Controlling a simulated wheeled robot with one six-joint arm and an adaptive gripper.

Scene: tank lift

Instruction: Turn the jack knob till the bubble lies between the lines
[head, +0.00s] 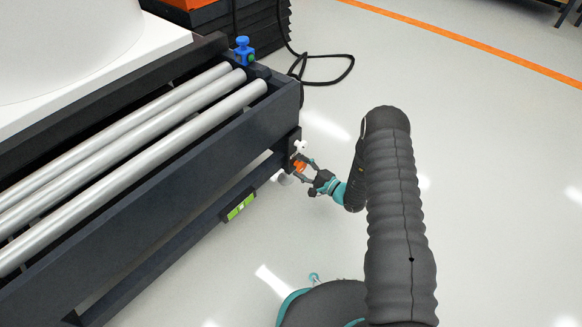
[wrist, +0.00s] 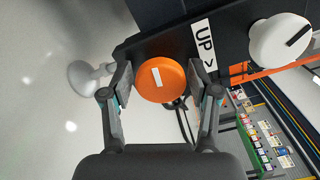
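The orange round knob (wrist: 170,93) with a white mark sits on a dark bracket in the wrist view, its mark near upright and tilted slightly left at the top. It is small in the head view (head: 299,164), at the frame's corner. My gripper (wrist: 161,78) has one finger on each side of the knob, and both fingertips appear to touch its rim. In the head view my gripper (head: 306,170) reaches it from the right. A green level (head: 240,207) is fixed on the frame's lower rail; its bubble is too small to place against the lines.
A white knob (wrist: 281,40) with a black line is right of the "UP >" label (wrist: 204,47). The dark frame (head: 200,160) carries silver rollers (head: 130,150) and a blue fitting (head: 243,50). A black cable (head: 335,80) lies on the floor. Floor at right is clear.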

